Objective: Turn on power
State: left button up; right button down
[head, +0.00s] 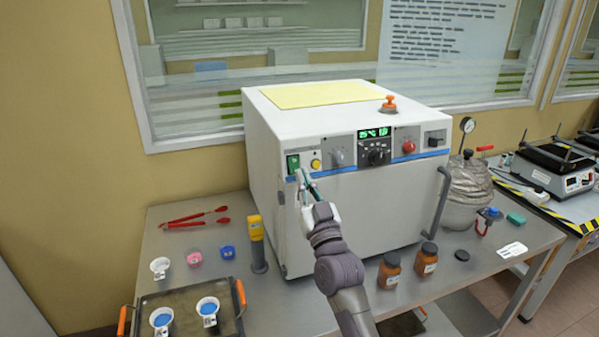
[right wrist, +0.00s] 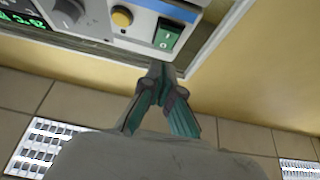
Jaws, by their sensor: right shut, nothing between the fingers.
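A white oven-like machine (head: 375,215) stands on the metal table, with a control panel along its upper front. A green rocker power switch (head: 293,163) sits at the panel's left end, and it also shows in the right wrist view (right wrist: 167,34). The panel's display (head: 374,133) is lit with green digits. My right gripper (head: 303,174) is shut and empty, just below and right of the switch in the head view. In the right wrist view its closed fingertips (right wrist: 158,70) point toward the panel's lower edge, apart from the switch in the picture. My left gripper is not in view.
A yellow button (head: 316,164) and grey knob (head: 337,158) sit right of the switch. Brown jars (head: 389,269), a yellow-topped meter (head: 257,243), small cups (head: 160,267), red tongs (head: 195,218) and a tray (head: 183,297) stand around the table. A pressure vessel (head: 468,190) is at right.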

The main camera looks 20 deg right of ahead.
aim_at(295, 169)
jog(key=shift+w+f, duration=0.4)
jog(key=shift+w, duration=0.35)
jog(key=shift+w+f, duration=0.35)
jog(key=shift+w, duration=0.4)
jog(key=shift+w+f+t+b, duration=0.2)
jog(key=shift+w+t+b, duration=0.2)
jog(key=shift+b, duration=0.75)
jog(key=shift+s, duration=0.1)
